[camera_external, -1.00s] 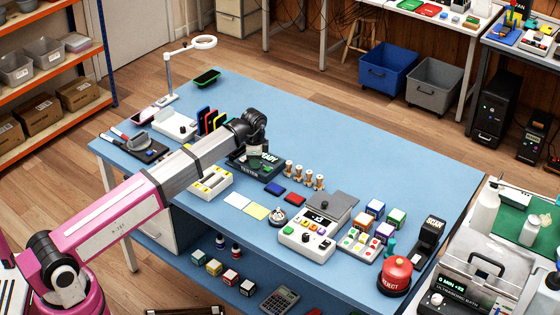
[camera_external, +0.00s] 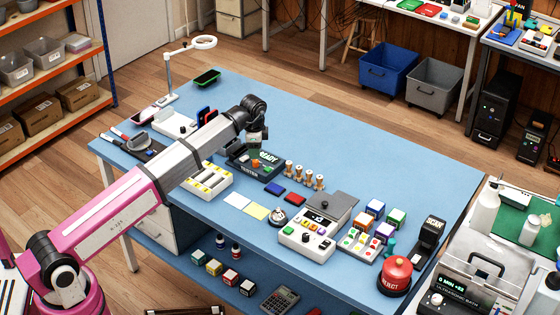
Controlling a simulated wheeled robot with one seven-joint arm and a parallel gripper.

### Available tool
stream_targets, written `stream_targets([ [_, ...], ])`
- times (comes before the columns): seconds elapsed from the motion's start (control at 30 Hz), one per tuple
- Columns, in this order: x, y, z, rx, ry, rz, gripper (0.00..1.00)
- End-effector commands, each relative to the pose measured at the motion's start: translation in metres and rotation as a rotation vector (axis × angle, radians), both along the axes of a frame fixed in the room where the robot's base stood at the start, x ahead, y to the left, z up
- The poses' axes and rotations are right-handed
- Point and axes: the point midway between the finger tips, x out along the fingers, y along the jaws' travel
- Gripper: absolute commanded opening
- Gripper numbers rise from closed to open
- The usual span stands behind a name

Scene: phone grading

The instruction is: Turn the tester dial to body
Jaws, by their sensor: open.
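The black tester (camera_external: 240,167) lies on the blue table and bears the words READY and TESTER. Small orange and green parts show on its top. The dial and its setting are too small to make out. My gripper (camera_external: 257,147) hangs just above the tester's back part, pointing down and open, with nothing seen between its fingers. It looks apart from the tester, but the exact gap cannot be told.
Several wooden stamps (camera_external: 304,176) stand right of the tester. A white tray with yellow parts (camera_external: 207,182) lies to its left front. A white button box (camera_external: 307,238) and red REJECT canister (camera_external: 396,275) stand farther right. The table's back right is clear.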

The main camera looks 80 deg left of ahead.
Motion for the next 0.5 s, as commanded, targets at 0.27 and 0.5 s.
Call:
stream_targets([
  [0.27, 0.0, -0.002, 0.041, 0.001, 0.0, 0.0, 0.5],
  [0.5, 0.0, -0.003, 0.053, 0.001, 0.0, 0.0, 0.5],
])
